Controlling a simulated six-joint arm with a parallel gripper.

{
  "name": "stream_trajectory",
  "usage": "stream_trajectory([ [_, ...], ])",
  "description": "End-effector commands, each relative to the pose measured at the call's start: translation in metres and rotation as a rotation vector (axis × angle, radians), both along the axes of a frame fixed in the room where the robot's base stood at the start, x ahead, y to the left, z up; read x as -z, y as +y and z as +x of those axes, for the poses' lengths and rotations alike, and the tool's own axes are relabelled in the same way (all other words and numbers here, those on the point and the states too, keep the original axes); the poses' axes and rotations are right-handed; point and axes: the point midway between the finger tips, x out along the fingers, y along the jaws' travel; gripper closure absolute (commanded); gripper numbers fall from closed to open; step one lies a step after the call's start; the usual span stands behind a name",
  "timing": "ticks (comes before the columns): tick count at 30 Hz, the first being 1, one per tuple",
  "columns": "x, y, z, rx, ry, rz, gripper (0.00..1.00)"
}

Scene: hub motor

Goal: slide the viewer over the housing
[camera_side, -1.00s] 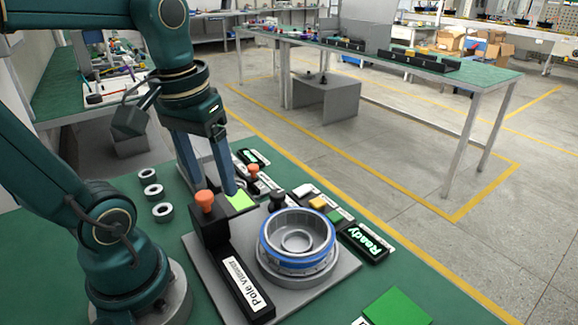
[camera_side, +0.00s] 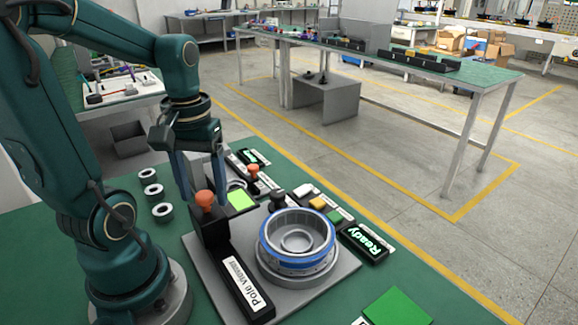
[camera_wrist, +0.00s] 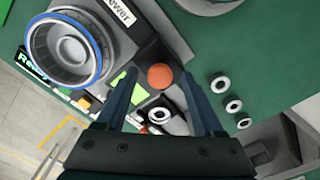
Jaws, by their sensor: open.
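The viewer is a black bar labelled "Pole Viewer" (camera_side: 240,281) with an orange knob (camera_side: 205,200) on a raised block at its far end. The knob also shows in the wrist view (camera_wrist: 160,76). The housing (camera_side: 297,242), a round silver ring with a blue band, stands on the grey base plate to the right of the viewer; it is at upper left in the wrist view (camera_wrist: 68,48). My gripper (camera_side: 204,191) is open, fingers pointing down near the knob. In the wrist view the knob appears between the fingertips (camera_wrist: 160,77); contact cannot be told.
Several small rings (camera_side: 151,191) lie on the green table left of the plate. A lit "Ready" display (camera_side: 364,243), coloured buttons (camera_side: 318,203) and a second orange knob (camera_side: 253,169) stand behind and right. A green square (camera_side: 398,307) lies at front right.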

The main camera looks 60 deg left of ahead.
Motion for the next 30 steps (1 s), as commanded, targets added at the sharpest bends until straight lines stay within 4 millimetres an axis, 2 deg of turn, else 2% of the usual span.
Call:
stream_trajectory([
  [5,0.0001,0.0000,0.0000,0.000,0.000,0.000,0.31],
  [8,0.0000,0.0000,0.0000,0.000,0.000,0.000,0.65],
  [9,0.0000,0.0000,0.0000,0.000,0.000,0.000,0.80],
  [11,-0.0001,0.0000,0.0000,0.000,0.000,0.000,1.00],
  [30,-0.0004,-0.0001,0.0001,0.000,0.000,0.000,1.00],
])
